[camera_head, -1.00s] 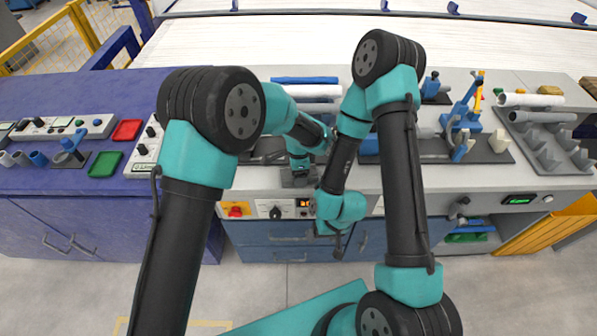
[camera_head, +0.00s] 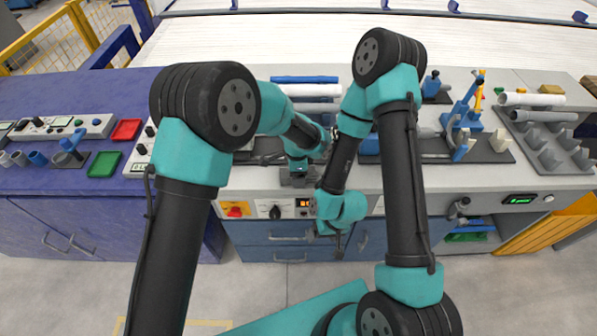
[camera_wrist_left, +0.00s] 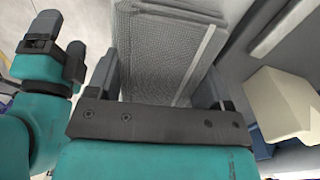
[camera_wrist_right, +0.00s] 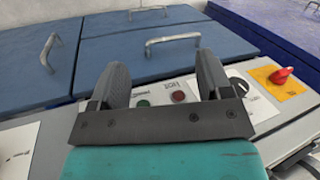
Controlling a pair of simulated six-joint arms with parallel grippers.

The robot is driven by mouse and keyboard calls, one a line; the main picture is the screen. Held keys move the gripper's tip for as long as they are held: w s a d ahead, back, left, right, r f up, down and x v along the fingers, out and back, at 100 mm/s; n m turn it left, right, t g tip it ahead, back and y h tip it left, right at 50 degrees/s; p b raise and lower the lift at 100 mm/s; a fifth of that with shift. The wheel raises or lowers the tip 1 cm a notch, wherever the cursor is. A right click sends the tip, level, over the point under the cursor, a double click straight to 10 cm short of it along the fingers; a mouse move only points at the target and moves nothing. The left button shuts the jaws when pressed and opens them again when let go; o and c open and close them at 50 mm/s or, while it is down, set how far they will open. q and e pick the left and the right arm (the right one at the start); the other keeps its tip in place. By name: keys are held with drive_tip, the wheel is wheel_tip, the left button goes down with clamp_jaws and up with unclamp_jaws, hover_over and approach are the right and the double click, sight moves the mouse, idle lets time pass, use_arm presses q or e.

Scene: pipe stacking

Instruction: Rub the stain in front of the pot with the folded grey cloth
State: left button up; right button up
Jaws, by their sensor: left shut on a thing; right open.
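The folded grey cloth (camera_wrist_left: 165,55) is a flat, woven-looking pad between the fingers of my left gripper (camera_wrist_left: 162,85). My left gripper is shut on it. In the head view the left gripper (camera_head: 298,172) is over the front part of the grey worktop, with a grey piece at its tip, partly hidden by my arms. My right gripper (camera_head: 338,240) hangs in front of the bench's front edge, pointing down. In the right wrist view the right gripper (camera_wrist_right: 162,85) is open and empty. I cannot make out the pot or the stain.
White and blue pipes (camera_head: 305,90) lie at the back of the worktop. A blue clamp stand (camera_head: 462,118) and a grey pipe rack (camera_head: 550,140) stand to the right. Red (camera_head: 127,129) and green (camera_head: 105,163) trays lie on the left purple bench. Blue drawers (camera_head: 265,232) are below.

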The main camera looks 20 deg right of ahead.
use_arm(q)
drive_tip(key=shift+s+d+r+t, duration=0.15)
drive_tip(key=shift+s+d+r, duration=0.2)
drive_tip(key=shift+d, duration=0.1)
drive_tip(key=shift+s+d+r+t, duration=0.15)
drive_tip(key=shift+s+d+r, duration=0.05)
drive_tip(key=shift+d+r, duration=0.2)
drive_tip(key=shift+w+a, duration=0.3)
drive_tip(key=shift+a, duration=0.45)
drive_tip(key=shift+w+a, duration=0.3)
drive_tip(key=shift+a, duration=0.45)
drive_tip(key=shift+w+a, duration=0.1)
drive_tip(key=shift+a, duration=0.2)
drive_tip(key=shift+f, duration=0.1)
drive_tip(key=shift+w+a+f, duration=0.1)
drive_tip(key=shift+w+a, duration=0.25)
drive_tip(key=shift+a, duration=0.55)
drive_tip(key=shift+w+a+f, duration=0.1)
drive_tip(key=shift+w+a, duration=0.25)
drive_tip(key=shift+a, duration=0.5)
drive_tip(key=shift+r, duration=0.15)
drive_tip(key=shift+r, duration=2.9)
